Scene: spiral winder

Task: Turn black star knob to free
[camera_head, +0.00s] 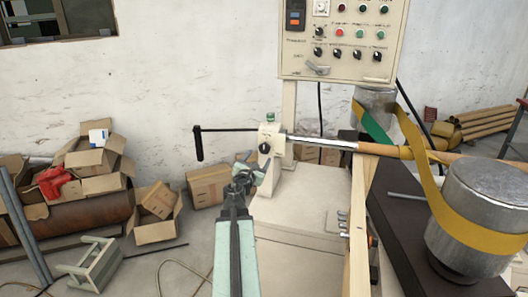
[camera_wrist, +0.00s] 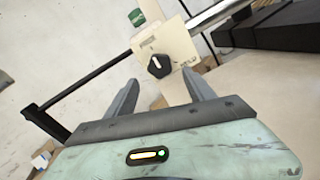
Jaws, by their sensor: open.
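The black star knob (camera_head: 265,148) sits on the front face of the cream bearing block (camera_head: 272,134), below a green cap (camera_head: 270,118). In the wrist view the black knob (camera_wrist: 159,66) has a pale pointer mark and shows just beyond and between my fingers. Small lettering beside it is too small to read. My gripper (camera_head: 252,170) is open and empty, in front of and slightly below the knob in the head view. In the wrist view my gripper (camera_wrist: 163,92) has its two grey fingers apart, with no visible contact with the knob.
A black crank handle (camera_head: 199,143) sticks out left of the block. A steel shaft (camera_head: 320,142) runs right to a cardboard tube (camera_head: 385,150). A control panel (camera_head: 343,40) stands above. A metal drum (camera_head: 480,215) with yellow belt is at right. Boxes (camera_head: 157,200) lie at left.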

